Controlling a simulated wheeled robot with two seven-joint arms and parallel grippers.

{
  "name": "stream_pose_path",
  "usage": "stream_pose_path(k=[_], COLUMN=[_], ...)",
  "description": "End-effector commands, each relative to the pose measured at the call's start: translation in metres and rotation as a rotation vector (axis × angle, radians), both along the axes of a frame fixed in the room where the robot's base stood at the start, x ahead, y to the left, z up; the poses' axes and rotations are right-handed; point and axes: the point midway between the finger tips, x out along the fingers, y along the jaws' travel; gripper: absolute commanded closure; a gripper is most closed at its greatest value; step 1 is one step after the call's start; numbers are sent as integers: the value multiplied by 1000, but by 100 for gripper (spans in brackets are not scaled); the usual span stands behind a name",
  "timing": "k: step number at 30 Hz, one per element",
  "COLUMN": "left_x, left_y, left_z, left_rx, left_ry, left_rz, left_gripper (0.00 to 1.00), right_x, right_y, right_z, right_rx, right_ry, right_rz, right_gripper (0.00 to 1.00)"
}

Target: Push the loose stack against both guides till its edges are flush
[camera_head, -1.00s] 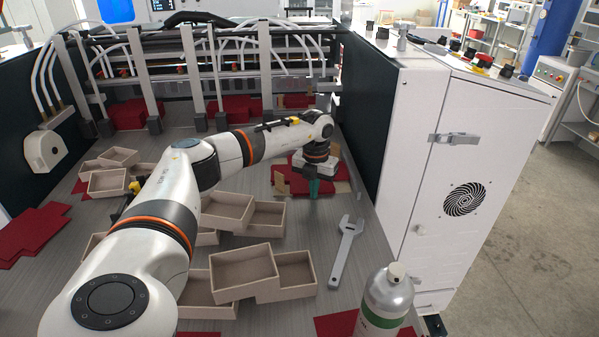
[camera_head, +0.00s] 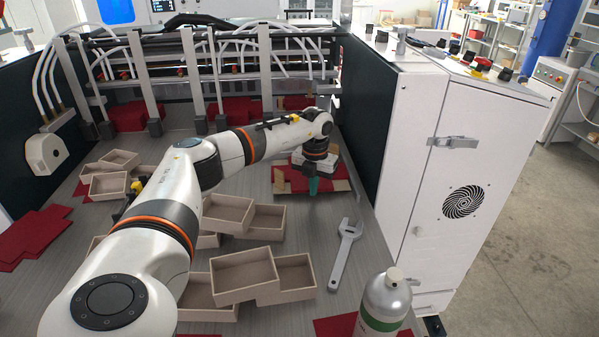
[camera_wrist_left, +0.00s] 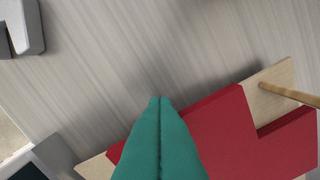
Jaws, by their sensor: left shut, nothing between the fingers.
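The loose stack of red sheets (camera_head: 292,184) and beige boards (camera_head: 341,185) lies on the grey worktop, partly hidden under my left wrist. In the left wrist view, a red sheet (camera_wrist_left: 240,140) with a stepped edge and a beige board (camera_wrist_left: 268,95) lie beside and behind the fingers; their edges do not line up. My left gripper (camera_head: 312,190) has teal fingers pressed together with nothing between them. Its tips (camera_wrist_left: 160,100) are at the stack's near edge; I cannot tell whether they touch it. I cannot clearly identify the guides. My right gripper is out of view.
Open beige trays (camera_head: 245,275) cover the worktop's middle and front. A wrench (camera_head: 345,250) lies to the right, and a bottle (camera_head: 384,305) stands in front. A white cabinet (camera_head: 460,170) bounds the right side. Worktop between stack and wrench is clear.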

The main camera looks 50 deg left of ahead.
Motion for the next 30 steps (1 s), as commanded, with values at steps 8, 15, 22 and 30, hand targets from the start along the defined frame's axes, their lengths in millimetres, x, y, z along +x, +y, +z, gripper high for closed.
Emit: stream_pose_path(k=[8, 15, 22, 30], left_x=[-2, -4, -5, -7], left_y=[-2, -5, -7, -8], left_z=[27, 46, 64, 78], left_rx=[0, 0, 0, 0], left_ry=[0, 1, 1, 1], left_rz=[-1, -1, -1, -1], left_gripper=[100, 100, 100, 100], right_x=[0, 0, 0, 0], right_y=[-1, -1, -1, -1], right_z=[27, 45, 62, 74], right_rx=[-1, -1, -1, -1], right_ry=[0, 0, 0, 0], right_rz=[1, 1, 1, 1], right_gripper=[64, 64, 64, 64])
